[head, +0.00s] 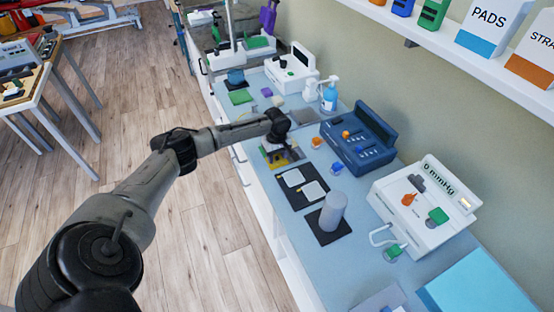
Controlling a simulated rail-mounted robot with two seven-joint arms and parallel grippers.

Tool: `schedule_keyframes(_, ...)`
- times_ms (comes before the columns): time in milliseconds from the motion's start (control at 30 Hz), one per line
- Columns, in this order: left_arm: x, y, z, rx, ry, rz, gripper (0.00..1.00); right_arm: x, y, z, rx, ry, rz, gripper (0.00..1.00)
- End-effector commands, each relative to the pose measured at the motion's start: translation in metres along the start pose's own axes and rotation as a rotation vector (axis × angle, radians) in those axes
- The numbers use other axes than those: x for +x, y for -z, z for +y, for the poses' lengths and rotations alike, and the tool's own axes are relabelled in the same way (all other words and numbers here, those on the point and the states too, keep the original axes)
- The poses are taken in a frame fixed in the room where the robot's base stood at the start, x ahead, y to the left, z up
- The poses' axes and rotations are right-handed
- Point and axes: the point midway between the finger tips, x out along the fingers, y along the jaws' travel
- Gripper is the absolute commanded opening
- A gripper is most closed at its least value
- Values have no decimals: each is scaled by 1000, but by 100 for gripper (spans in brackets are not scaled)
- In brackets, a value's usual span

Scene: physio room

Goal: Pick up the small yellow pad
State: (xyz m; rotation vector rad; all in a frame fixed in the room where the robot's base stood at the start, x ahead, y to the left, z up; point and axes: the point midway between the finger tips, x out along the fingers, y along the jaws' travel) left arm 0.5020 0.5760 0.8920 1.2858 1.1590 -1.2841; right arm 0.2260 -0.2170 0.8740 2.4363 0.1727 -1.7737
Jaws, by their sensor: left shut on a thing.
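The small yellow pad (275,157) is on the blue-grey counter, at a dark mat near the counter's front edge. My left gripper (279,150) reaches in from the left and points down over it. Its jaws are shut on the yellow pad, and the wrist and fingers hide part of it. The pad is low, close to the mat; I cannot tell whether it touches it. My right gripper is out of view.
A black mat (285,192) with two white pads lies just nearer. A grey cylinder (333,212) stands on another dark mat. A blue device (358,140), a white gauge unit (425,207) and a spray bottle (328,96) stand towards the wall. A shelf (425,32) overhangs at upper right.

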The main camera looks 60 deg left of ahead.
Motion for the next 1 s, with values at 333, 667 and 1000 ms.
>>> schedule_keyframes(333, -12, 0, 0, 0, -1, 0, 32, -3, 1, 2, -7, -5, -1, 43)
schedule_keyframes(667, -55, -21, 7, 6, -2, -3, 32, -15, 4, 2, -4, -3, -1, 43)
schedule_keyframes(1000, -92, -80, 27, 4, -2, -3, 32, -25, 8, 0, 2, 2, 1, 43)
